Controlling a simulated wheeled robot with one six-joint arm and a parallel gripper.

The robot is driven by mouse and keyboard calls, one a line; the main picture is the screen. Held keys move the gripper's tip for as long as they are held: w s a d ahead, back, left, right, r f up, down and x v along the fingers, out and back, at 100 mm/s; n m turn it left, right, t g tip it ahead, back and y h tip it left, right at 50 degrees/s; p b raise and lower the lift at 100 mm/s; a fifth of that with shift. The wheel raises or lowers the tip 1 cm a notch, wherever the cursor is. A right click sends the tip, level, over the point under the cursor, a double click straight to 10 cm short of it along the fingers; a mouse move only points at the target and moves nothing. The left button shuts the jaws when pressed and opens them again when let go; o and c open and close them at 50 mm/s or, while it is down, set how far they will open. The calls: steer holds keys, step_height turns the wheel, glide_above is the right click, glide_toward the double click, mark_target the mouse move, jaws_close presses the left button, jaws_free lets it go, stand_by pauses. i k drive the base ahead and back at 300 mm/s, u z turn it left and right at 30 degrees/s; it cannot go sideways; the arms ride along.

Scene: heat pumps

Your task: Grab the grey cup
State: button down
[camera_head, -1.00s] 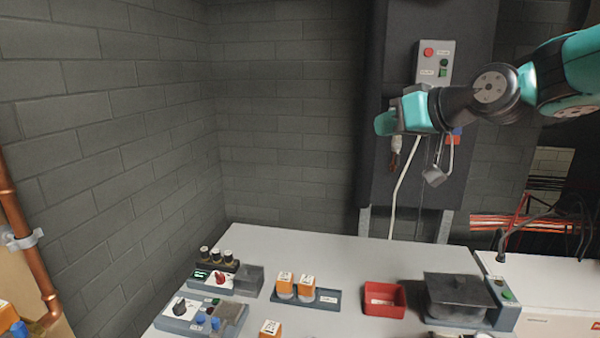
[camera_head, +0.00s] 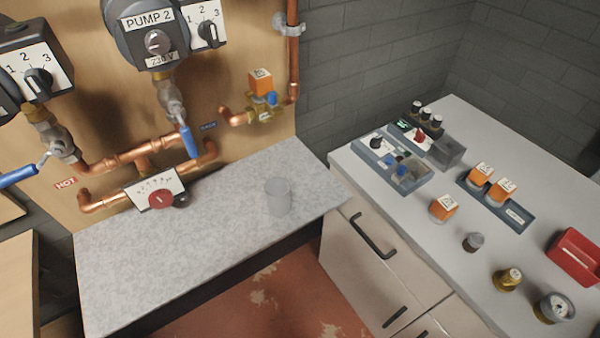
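A grey cup (camera_head: 278,196) stands upright on the speckled grey countertop (camera_head: 170,265), toward its right end and below the copper pipework. Nothing touches the cup. My gripper and arm are not in the current head view, so how the gripper stands to the cup does not show.
Copper pipes, a blue-handled valve (camera_head: 187,135) and a gauge with a red knob (camera_head: 160,198) are behind and left of the cup. To the right, a white bench (camera_head: 420,215) holds small devices, orange-topped parts (camera_head: 443,208) and a red bin (camera_head: 575,257). Countertop around the cup is clear.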

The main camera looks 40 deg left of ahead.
mark_target(276, 189)
steer(key=u, duration=2.85)
steer(key=k, duration=0.85)
steer(key=z, duration=0.85)
steer(key=i, duration=0.45)
